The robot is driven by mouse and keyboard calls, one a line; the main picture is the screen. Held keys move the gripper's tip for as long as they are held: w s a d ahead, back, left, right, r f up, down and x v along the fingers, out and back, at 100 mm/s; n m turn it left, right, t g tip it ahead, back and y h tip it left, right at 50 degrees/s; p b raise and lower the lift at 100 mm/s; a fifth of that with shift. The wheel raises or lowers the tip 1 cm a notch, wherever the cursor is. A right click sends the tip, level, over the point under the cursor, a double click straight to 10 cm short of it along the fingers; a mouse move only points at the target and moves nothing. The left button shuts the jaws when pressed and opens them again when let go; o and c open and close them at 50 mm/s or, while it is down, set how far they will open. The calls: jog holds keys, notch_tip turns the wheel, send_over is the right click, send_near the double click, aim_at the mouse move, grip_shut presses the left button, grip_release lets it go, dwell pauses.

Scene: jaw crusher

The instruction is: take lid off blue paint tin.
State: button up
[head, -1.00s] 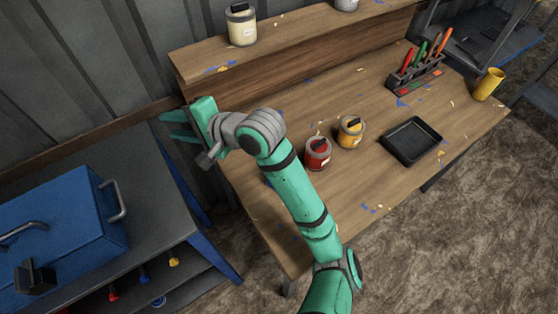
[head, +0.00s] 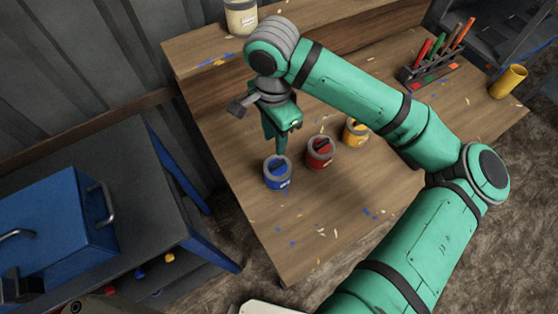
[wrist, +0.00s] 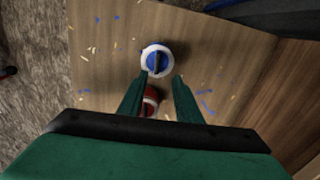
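The blue paint tin (head: 277,180) stands upright on the wooden bench near its left edge, with a blue lid (head: 277,164) on top that has a dark raised handle. In the wrist view the lid (wrist: 157,62) shows as a blue disc with a bar across it, inside a pale rim. My gripper (head: 280,146) points down above and just behind the tin. In the wrist view my gripper (wrist: 155,80) has its two fingers apart with nothing between them, and the tin lies just beyond the fingertips.
A red tin (head: 320,152) stands close to the right of the blue one, and a yellow tin (head: 355,130) beyond it. A cream tin (head: 241,17) is on the raised shelf. A tool rack (head: 430,72) and yellow cup (head: 508,80) are at the right. The bench front is clear.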

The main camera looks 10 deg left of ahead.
send_over(278, 163)
jog(key=f, duration=0.5)
jog(key=shift+w+a+f, duration=0.15)
jog(key=shift+a+f, duration=0.1)
jog(key=shift+a, duration=0.05)
jog(key=f, duration=0.4)
jog(key=shift+s+d, duration=0.2)
jog(key=shift+s, duration=0.1)
jog(key=shift+d+f, duration=0.1)
jog(key=shift+f, duration=0.3)
jog(key=shift+w, duration=0.1)
grip_shut()
